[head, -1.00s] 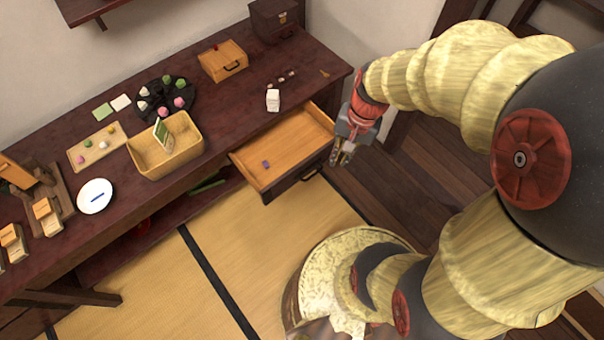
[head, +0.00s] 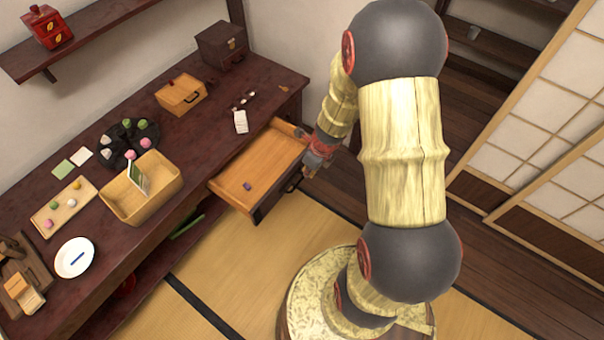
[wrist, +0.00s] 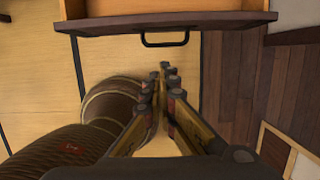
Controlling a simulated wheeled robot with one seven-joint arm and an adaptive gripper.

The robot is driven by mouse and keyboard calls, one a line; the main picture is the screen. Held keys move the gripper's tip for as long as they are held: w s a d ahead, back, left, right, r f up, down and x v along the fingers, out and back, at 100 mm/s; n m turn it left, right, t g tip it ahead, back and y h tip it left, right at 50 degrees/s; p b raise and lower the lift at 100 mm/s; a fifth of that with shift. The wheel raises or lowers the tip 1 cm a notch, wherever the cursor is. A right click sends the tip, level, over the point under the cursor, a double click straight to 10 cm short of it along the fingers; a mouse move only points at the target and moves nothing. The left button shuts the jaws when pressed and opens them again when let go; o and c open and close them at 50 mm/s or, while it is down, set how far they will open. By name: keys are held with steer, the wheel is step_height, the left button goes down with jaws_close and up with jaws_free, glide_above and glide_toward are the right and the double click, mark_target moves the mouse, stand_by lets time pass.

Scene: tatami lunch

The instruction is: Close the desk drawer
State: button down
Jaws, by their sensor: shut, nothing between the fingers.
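My gripper (head: 308,170) is at the right end of the drawer front in the head view. In the wrist view my gripper (wrist: 165,68) is shut and empty, its fingertips below the handle with a gap between them in the picture. Whether it touches the drawer front is unclear.
On the desk stand a wooden basket (head: 120,208), a black round tray (head: 106,150), a small wooden box (head: 182,105) and a dark chest (head: 222,62). Tatami (head: 220,270) lies in front, and dark floorboards (head: 340,205) are to the right.

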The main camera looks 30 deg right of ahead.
steer(key=b, duration=0.5)
glide_toward(295, 186)
step_height(295, 186, down, 2)
steer(key=s, duration=0.1)
steer(key=shift+w+a+f, duration=0.1)
steer(key=shift+w+a, duration=0.15)
steer(key=shift+w, duration=0.6)
steer(key=shift+w+a, duration=0.25)
steer(key=shift+w, duration=0.6)
